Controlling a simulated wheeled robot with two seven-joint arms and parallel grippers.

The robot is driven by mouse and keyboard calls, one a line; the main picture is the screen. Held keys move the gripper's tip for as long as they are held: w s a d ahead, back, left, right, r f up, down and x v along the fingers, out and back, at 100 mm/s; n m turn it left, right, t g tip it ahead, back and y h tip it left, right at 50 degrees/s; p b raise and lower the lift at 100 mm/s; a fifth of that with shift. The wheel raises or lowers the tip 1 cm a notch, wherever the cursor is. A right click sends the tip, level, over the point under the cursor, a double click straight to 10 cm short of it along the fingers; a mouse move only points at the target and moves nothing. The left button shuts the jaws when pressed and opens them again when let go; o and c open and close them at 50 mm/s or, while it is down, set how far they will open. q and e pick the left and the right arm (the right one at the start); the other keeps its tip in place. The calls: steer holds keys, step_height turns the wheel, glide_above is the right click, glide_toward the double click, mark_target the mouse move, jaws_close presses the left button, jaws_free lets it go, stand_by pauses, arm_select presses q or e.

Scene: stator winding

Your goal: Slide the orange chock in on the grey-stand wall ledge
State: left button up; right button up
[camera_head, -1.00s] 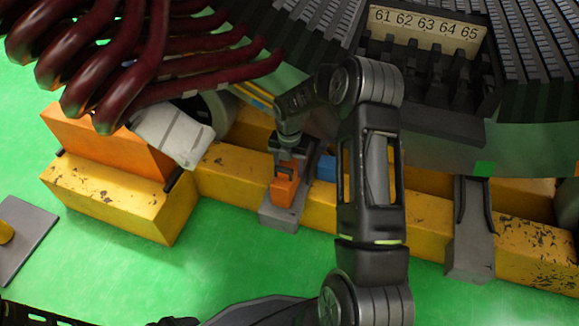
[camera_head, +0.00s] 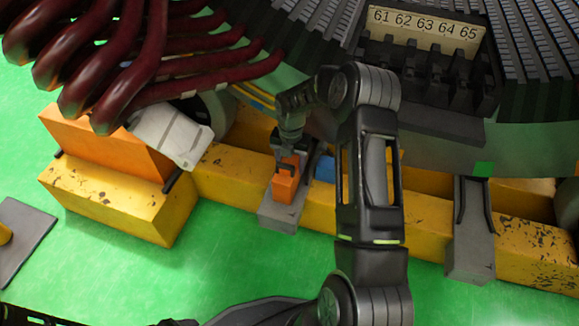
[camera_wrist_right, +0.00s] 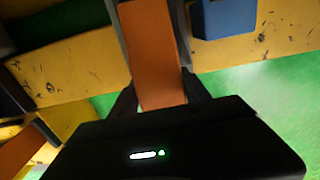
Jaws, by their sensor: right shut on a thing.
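The orange chock (camera_head: 284,188) is upright at the grey stand (camera_head: 279,217), in front of the yellow beam. My right gripper (camera_head: 286,168) reaches down to it and is shut on it. In the right wrist view the orange chock (camera_wrist_right: 150,50) runs up from between the two dark fingers of my right gripper (camera_wrist_right: 158,98). The wall ledge is hidden behind the chock and gripper, and I cannot tell whether the chock touches it. My left gripper is not in view.
A yellow beam (camera_head: 235,178) runs behind the grey stand. A blue block (camera_head: 325,168) is just right of the gripper; it also shows in the wrist view (camera_wrist_right: 224,17). The large stator (camera_head: 440,130) overhangs above. Green floor (camera_head: 220,260) in front is clear.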

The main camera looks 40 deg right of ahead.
mark_target(294, 156)
steer(key=shift+w+d+b, duration=0.2)
steer(key=shift+w+d, duration=0.3)
steer(key=shift+d, duration=0.15)
steer(key=shift+w+d+b, duration=0.15)
steer(key=shift+w+d, duration=0.3)
steer(key=shift+d, duration=0.2)
steer(key=o, duration=1.6)
steer(key=shift+d+r, duration=0.1)
steer(key=shift+r, duration=0.25)
step_height(294, 156, up, 7)
steer(key=p, duration=0.3)
steer(key=shift+r, duration=0.2)
